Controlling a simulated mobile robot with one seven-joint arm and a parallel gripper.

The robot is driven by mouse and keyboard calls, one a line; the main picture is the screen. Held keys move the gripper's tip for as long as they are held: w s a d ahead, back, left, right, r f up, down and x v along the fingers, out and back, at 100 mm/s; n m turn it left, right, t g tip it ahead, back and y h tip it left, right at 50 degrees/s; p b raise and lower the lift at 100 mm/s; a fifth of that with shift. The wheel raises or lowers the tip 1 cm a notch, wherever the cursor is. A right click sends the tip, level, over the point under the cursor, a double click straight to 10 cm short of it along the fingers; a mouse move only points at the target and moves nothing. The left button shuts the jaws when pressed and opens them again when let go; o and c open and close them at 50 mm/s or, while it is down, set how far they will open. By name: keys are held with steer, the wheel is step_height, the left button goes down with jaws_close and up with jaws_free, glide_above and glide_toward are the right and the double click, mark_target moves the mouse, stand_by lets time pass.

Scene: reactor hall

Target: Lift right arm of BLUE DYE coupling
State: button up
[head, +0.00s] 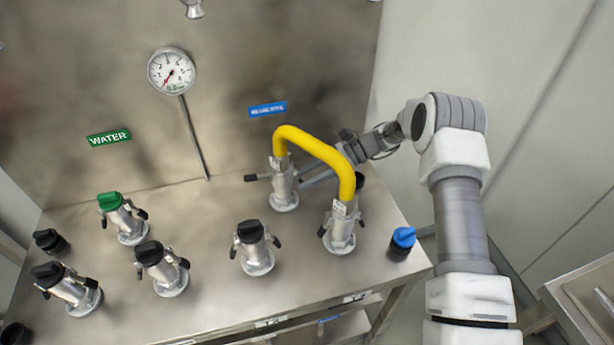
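A blue label (267,109) with blurred text is on the steel back wall. Below it stands a silver coupling (284,188), which I take to be the BLUE DYE coupling. One end of a yellow hose (318,148) sits on it. Its left arm (257,177) sticks out sideways with a black grip. Its right arm is hard to make out behind the hose and beside my gripper. My gripper (318,178) reaches in from the right behind the hose, with its fingers close to the coupling's right side. Whether it is open or shut is not clear.
The hose's other end sits on a front coupling (340,228). A blue cap (402,243) stands at the bench's right edge. Several capped couplings, one with a green cap (110,202) below the WATER label (108,138), fill the left. A gauge (171,71) is on the wall.

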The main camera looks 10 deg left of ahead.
mark_target(302, 181)
jaws_close()
steer(key=shift+r, duration=0.15)
steer(key=h+p, duration=0.1)
steer(key=r+t+h+p, duration=0.1)
steer(key=h+p, duration=0.1)
steer(key=shift+w+d+r+t, duration=0.15)
steer(key=shift+d+r+t, duration=0.1)
steer(key=shift+d+t, duration=0.1)
steer(key=h+p, duration=0.1)
steer(key=r+t+h+p, duration=0.1)
steer(key=h, duration=0.1)
steer(key=shift+w+d+r, duration=0.1)
steer(key=shift+d+r, duration=0.05)
steer(key=shift+d, duration=0.05)
steer(key=shift+r+t+h+p, duration=0.15)
steer(key=shift+t+h+p, duration=0.4)
steer(key=shift+h+p, duration=0.3)
steer(key=shift+o, duration=1.3)
jaws_free()
